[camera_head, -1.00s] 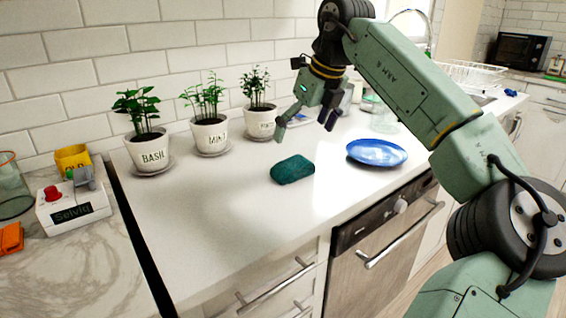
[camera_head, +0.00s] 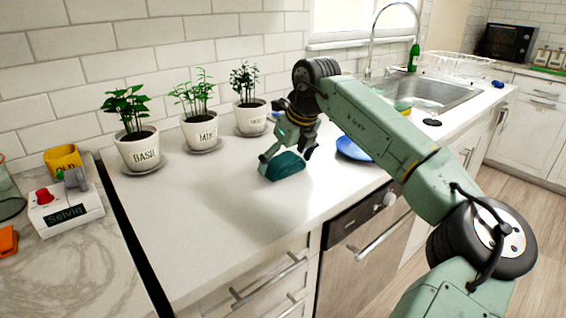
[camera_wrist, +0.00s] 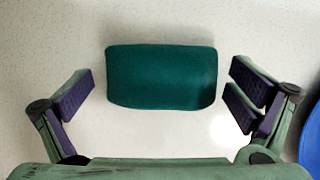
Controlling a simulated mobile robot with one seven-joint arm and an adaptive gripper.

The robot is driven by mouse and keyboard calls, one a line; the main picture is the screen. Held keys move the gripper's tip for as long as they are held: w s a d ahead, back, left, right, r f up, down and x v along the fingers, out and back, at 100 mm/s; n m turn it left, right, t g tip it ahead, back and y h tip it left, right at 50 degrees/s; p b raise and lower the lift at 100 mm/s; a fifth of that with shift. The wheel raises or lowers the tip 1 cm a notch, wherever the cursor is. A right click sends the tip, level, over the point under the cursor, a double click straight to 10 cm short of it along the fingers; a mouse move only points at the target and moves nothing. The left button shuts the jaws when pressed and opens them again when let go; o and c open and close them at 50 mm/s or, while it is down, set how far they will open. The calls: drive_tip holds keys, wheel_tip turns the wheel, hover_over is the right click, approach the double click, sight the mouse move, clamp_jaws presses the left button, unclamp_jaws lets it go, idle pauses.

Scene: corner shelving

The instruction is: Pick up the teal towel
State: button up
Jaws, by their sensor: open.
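The teal towel (camera_head: 287,168) is a small folded bundle lying on the white counter. In the wrist view the towel (camera_wrist: 161,77) lies flat, a rounded rectangle across the upper middle. My gripper (camera_head: 284,158) is open just above and behind it. In the wrist view the fingers of my gripper (camera_wrist: 160,97) are spread wide, one on each side of the towel, with visible gaps. They do not appear to touch it.
A blue plate (camera_head: 352,149) lies right of the towel, partly hidden by my arm. Potted herbs, including a basil pot (camera_head: 139,152), stand along the tiled wall. A sink (camera_head: 432,92) is at the back right. The counter left of the towel is clear.

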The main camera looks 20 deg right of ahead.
sight(282, 156)
drive_tip(key=shift+c, duration=0.4)
drive_tip(key=c, duration=0.8)
drive_tip(key=shift+o, duration=0.2)
drive_tip(key=shift+r, duration=0.15)
drive_tip(key=shift+r, duration=0.6)
wheel_tip(282, 156, up, 2)
drive_tip(key=shift+r+b, duration=0.1)
drive_tip(key=shift+b, duration=0.45)
drive_tip(key=s+a+b, duration=0.1)
drive_tip(key=s, duration=0.4)
drive_tip(key=s+a+r+b, duration=0.1)
drive_tip(key=s+a+b, duration=0.1)
drive_tip(key=s, duration=0.3)
drive_tip(key=s+a+b, duration=0.1)
drive_tip(key=s, duration=0.4)
drive_tip(key=shift+s+a+r+b, duration=0.2)
drive_tip(key=shift+s+a+b, duration=0.05)
drive_tip(key=shift+b, duration=0.05)
